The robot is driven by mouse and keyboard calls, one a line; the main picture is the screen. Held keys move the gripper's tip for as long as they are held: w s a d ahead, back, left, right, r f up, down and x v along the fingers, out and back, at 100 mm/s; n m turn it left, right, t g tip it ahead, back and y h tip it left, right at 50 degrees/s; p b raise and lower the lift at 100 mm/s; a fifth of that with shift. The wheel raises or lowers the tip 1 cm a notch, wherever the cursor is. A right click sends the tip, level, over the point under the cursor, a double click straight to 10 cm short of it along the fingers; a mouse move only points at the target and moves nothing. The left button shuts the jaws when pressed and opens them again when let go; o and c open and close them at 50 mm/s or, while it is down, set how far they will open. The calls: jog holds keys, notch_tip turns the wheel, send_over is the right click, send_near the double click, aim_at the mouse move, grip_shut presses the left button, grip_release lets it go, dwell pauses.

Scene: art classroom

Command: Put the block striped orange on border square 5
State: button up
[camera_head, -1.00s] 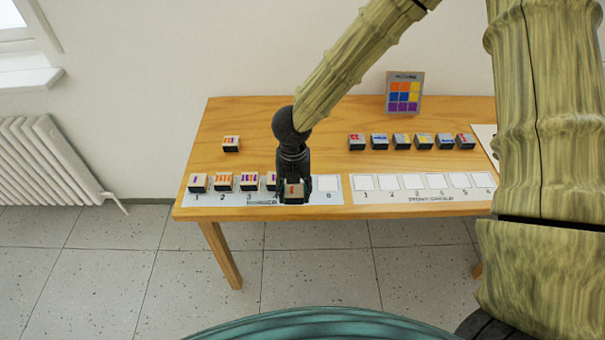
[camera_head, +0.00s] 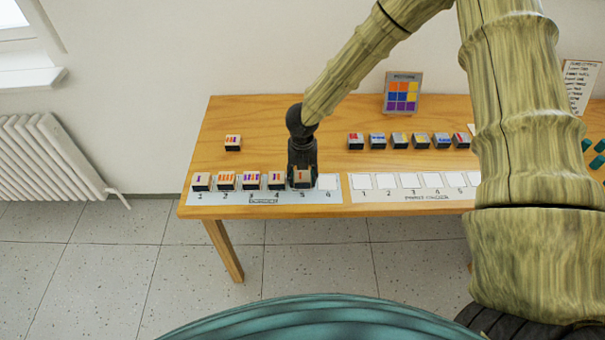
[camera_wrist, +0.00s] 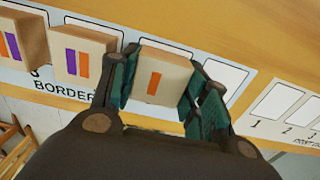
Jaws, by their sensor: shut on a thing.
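My gripper (camera_head: 301,176) is shut on a block with an orange stripe (camera_head: 301,174) at border square 5. In the wrist view the block (camera_wrist: 158,78) sits between my green fingertips (camera_wrist: 160,88), its single orange stripe facing up. It covers square 5, and I cannot tell whether its underside touches the sheet. The border strip (camera_head: 263,200) lies along the front left of the table. Blocks stand on its squares 1 to 4; the one on square 4 (camera_head: 276,178) has a purple and an orange stripe. Square 6 (camera_head: 327,182) is empty.
Another striped block (camera_head: 233,141) stands alone at the back left of the table (camera_head: 265,120). A row of several blocks (camera_head: 399,140) stands at the back right, before a colored pattern card (camera_head: 401,93). A second strip with empty squares (camera_head: 409,181) lies at the front right.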

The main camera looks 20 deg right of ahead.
aim_at(302, 176)
jog(key=shift+f, duration=0.15)
jog(key=o, duration=0.7)
jog(key=shift+o, duration=0.2)
notch_tip(302, 176, up, 12)
jog(key=b, duration=0.2)
jog(key=shift+b, duration=0.35)
